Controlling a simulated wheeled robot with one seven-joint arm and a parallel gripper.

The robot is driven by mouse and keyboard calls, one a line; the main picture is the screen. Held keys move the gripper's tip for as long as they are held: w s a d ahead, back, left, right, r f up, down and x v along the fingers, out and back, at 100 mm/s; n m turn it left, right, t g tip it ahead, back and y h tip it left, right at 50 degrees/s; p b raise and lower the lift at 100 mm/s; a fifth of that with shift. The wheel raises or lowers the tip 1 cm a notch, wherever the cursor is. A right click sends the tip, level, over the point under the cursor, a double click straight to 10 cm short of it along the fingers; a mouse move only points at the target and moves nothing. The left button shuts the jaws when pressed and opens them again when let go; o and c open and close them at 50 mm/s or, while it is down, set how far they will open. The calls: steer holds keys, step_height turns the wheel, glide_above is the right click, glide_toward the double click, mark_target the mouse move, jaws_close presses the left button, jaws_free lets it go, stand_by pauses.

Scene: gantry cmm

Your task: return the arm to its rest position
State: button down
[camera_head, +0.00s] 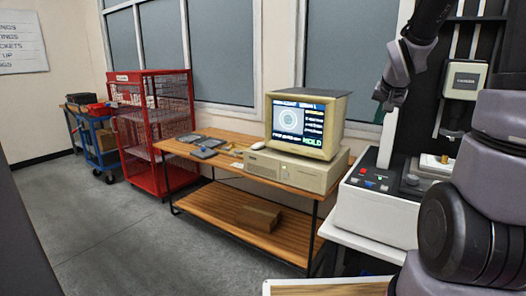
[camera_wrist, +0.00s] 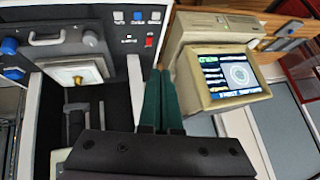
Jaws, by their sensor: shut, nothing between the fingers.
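My gripper (camera_wrist: 160,100) shows at the centre of the wrist view. Its two dark green fingers are side by side and shut, with nothing between them. They point toward the gap between the measuring machine and the computer. In the head view my arm rises along the right edge, and a folded part of it hangs down at the upper right in front of the machine. The fingers cannot be made out there.
A measuring machine (camera_head: 375,212) with a control panel stands close at right. A computer monitor (camera_head: 306,123) sits on a computer case on a wooden table (camera_head: 184,148). A red cage rack (camera_head: 153,130) and blue cart (camera_head: 94,146) stand at left. Grey floor is clear at lower left.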

steer(key=s+a+r+n+y, duration=0.1)
steer(key=s+a+r, duration=0.2)
steer(key=s, duration=0.4)
steer(key=s+a+r+y, duration=0.1)
steer(key=s+a+r, duration=0.2)
steer(key=s, duration=0.5)
steer(key=s+a+r+n+y, duration=0.1)
steer(key=s+a+r, duration=0.2)
steer(key=s+a, duration=0.2)
steer(key=s, duration=0.3)
steer(key=shift+r+n+g+y, duration=0.15)
steer(key=shift+n+g+y, duration=0.15)
steer(key=shift+d, duration=0.1)
stand_by(1.5)
